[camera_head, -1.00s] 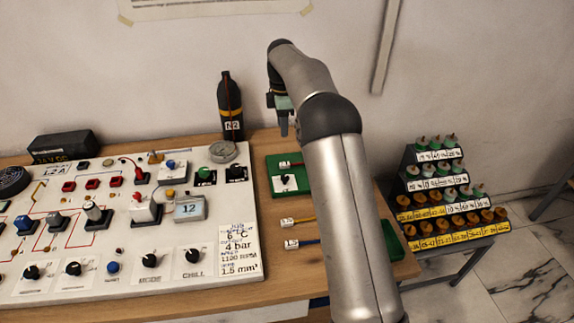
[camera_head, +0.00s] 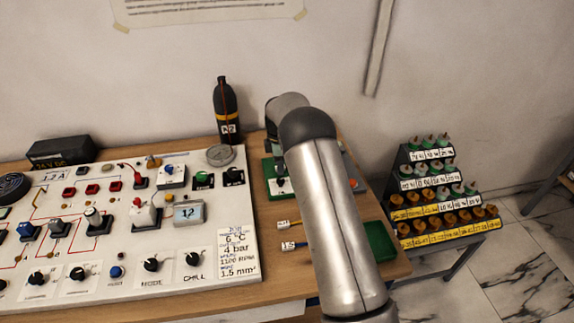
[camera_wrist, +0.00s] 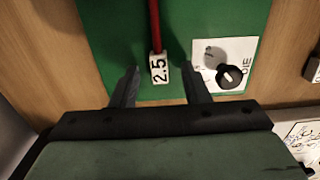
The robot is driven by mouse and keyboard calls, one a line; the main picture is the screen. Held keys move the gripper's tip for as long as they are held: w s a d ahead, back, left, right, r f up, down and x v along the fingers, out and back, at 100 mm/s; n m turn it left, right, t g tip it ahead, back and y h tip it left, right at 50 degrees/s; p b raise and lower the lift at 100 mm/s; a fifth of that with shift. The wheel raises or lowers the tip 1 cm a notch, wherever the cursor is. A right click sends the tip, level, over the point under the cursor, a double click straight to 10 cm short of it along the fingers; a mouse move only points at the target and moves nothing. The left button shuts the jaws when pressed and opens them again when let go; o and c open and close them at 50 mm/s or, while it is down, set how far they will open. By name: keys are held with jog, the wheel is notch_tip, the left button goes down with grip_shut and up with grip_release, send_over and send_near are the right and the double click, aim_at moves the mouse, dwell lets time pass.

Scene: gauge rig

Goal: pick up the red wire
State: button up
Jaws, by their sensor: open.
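The red wire (camera_wrist: 155,25) lies on a green mat (camera_wrist: 110,35) in the wrist view, running up from a white tag (camera_wrist: 158,70) marked 2.5. My gripper (camera_wrist: 160,88) is open, its two fingers on either side of the tagged end, with nothing held between them. Whether the fingers are above the mat or touching it I cannot tell. In the head view my arm hides the wire and most of the mat (camera_head: 270,168).
A black knob (camera_wrist: 230,75) on a white plate sits right of the right finger. In the head view the control panel (camera_head: 130,275) is on the left, a dark N2 bottle (camera_head: 226,105) behind, two tagged wires in front, and a stepped rack (camera_head: 430,185) at right.

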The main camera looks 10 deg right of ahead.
jog(key=shift+f, duration=0.1)
grip_shut()
